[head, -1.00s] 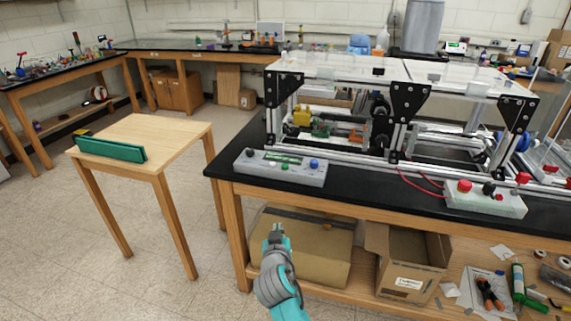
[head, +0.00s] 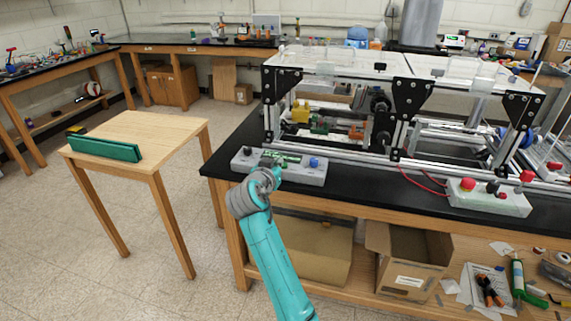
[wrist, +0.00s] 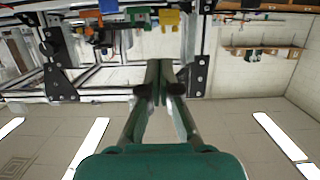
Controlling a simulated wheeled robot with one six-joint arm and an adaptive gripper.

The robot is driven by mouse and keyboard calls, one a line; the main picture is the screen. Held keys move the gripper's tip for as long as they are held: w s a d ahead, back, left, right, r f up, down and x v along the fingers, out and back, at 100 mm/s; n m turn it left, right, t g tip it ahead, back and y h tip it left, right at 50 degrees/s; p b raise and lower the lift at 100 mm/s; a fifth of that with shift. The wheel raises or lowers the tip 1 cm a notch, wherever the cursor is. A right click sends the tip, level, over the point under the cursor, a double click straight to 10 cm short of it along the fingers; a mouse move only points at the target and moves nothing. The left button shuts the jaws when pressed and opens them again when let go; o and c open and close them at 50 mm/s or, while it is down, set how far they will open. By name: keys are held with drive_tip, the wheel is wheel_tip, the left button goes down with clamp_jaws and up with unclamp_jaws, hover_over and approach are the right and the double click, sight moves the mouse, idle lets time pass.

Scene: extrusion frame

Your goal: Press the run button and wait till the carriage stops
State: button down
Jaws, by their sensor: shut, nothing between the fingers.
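The grey control box (head: 308,175) lies on the black bench top in front of the extrusion frame. It has a black knob (head: 248,152), a small green display and a blue button (head: 314,163). The green button seen on it earlier is now hidden behind my gripper. My gripper (head: 275,175) is at the front of this box, shut and empty; I cannot tell whether it touches. In the wrist view its closed fingers (wrist: 160,75) point toward the frame, and the box is not visible. Inside the frame are a yellow block (head: 300,112) and green and orange parts; which is the carriage is unclear.
The extrusion frame (head: 398,105) stands behind the box. A second box (head: 488,198) with a red button and red leads is at the right. A wooden table (head: 150,130) with a green bar (head: 105,148) stands left. Cardboard boxes (head: 410,262) sit on the shelf below.

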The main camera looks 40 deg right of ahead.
hover_over(286, 171)
wheel_tip(286, 171, down, 2)
wheel_tip(286, 171, down, 3)
drive_tip(key=shift+a+f, duration=0.1)
drive_tip(key=shift+f, duration=0.05)
drive_tip(key=shift+s+f, duration=0.1)
drive_tip(key=shift+f, duration=0.45)
